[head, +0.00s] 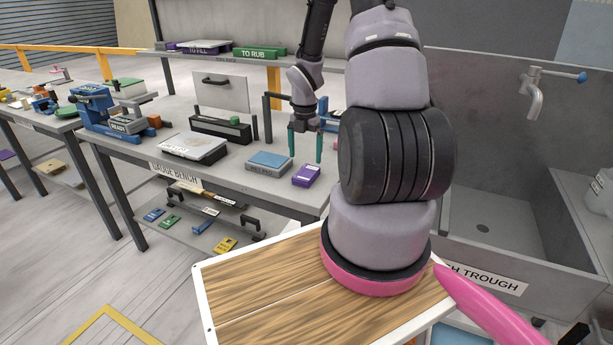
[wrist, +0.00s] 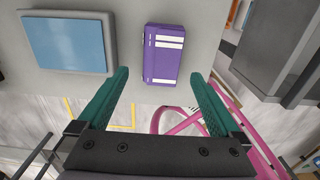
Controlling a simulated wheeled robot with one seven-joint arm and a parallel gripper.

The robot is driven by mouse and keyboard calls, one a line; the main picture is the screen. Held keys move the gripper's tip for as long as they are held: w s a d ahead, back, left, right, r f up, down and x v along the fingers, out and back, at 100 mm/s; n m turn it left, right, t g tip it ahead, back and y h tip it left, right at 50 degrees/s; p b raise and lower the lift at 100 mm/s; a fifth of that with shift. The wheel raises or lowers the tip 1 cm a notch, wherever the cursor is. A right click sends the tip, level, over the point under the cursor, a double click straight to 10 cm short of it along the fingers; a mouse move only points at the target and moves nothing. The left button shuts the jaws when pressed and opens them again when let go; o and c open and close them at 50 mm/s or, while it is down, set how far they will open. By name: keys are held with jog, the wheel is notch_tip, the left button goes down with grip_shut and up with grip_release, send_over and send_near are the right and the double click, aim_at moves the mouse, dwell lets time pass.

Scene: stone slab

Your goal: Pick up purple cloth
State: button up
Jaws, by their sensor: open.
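A small purple block-like item (head: 307,176) with white label strips lies on the grey bench top near its front right end. It is the only purple thing near my gripper, and I take it for the purple cloth. It also shows in the wrist view (wrist: 163,55), upper middle. My gripper (head: 305,158) has green fingers and hangs above and near the purple item. In the wrist view the open fingers (wrist: 160,88) are spread wider than the item, with nothing between the tips. I cannot tell the exact height.
A blue-topped grey block (head: 268,163) lies just left of the purple item, and also shows in the wrist view (wrist: 68,42). The gauge bench (head: 230,180) ends close to the right. A grey trough (head: 500,225) stands at right. A shelf (head: 190,57) runs behind.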

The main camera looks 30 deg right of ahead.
aim_at(307, 171)
jog(key=shift+d+f, duration=0.15)
jog(key=shift+f, duration=1.4)
jog(key=shift+d+f, duration=0.15)
jog(key=shift+f, duration=1.4)
jog(key=c, duration=1.3)
